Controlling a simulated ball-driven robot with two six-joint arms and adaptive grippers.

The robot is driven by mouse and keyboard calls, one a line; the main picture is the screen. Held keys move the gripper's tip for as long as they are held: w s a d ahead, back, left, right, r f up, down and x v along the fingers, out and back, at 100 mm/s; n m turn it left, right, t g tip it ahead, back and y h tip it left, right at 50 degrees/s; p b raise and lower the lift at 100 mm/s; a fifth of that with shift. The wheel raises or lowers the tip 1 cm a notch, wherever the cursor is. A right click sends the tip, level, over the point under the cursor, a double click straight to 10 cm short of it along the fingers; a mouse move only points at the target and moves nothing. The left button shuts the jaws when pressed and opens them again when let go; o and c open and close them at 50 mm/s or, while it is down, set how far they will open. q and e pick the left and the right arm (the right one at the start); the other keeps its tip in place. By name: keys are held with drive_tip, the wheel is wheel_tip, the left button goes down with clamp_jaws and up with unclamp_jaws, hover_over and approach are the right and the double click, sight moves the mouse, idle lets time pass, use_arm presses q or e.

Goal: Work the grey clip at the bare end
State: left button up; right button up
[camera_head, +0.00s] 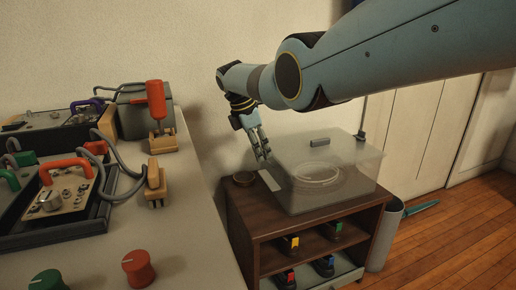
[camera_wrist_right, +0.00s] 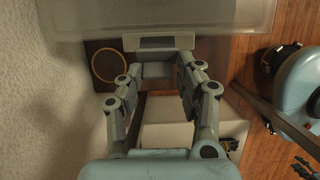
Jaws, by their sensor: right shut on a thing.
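A clear box with a translucent lid (camera_head: 345,160) and a grey handle (camera_head: 320,142) stands on a brown shelf unit (camera_head: 240,207). A pale ring-shaped thing (camera_head: 318,175) lies inside it. My right gripper (camera_head: 263,153) reaches down to the box's left end. In the right wrist view the gripper (camera_wrist_right: 157,72) is shut on the grey clip (camera_wrist_right: 156,70), just under a grey lip at the box's edge. The fingers hide the clip in the head view. A pale flat piece (camera_head: 270,181) shows beside the box below the gripper.
A small round dish (camera_head: 244,178) sits on the unit left of the box. Small coloured-tag items, one yellow-tagged (camera_head: 291,243), fill the shelves. The left bench holds a red-handled lever (camera_head: 156,103), knobs (camera_head: 138,266) and cables. A grey bin (camera_head: 386,235) stands right.

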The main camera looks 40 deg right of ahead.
sight(275, 154)
drive_tip(key=shift+d+r+t+y+p, duration=0.3)
drive_tip(key=shift+d+r+y+p, duration=0.4)
drive_tip(key=shift+y, duration=0.3)
use_arm(q)
wheel_tip(275, 154, down, 3)
drive_tip(key=s+a, duration=0.1)
drive_tip(key=s, duration=0.2)
use_arm(e)
drive_tip(key=shift+s+d+f+y, duration=0.1)
drive_tip(key=shift+d+f+y, duration=0.05)
drive_tip(key=shift+d+y, duration=0.4)
drive_tip(key=shift+y, duration=0.25)
drive_tip(key=d+y+b, duration=0.1)
drive_tip(key=y, duration=0.1)
drive_tip(key=d+t+y+b, duration=0.1)
drive_tip(key=b, duration=0.1)
drive_tip(key=shift+s+y, duration=0.35)
drive_tip(key=shift+y, duration=0.05)
use_arm(q)
drive_tip(key=w+d+r, duration=0.2)
drive_tip(key=w+r, duration=0.4)
drive_tip(key=r, duration=0.2)
drive_tip(key=shift+d+r+b, duration=0.15)
drive_tip(key=shift+r+b, duration=0.05)
drive_tip(key=shift+b, duration=0.2)
use_arm(e)
drive_tip(key=shift+d, duration=0.15)
drive_tip(key=shift+s, duration=0.1)
drive_tip(key=o, duration=1)
drive_tip(key=shift+o, duration=0.2)
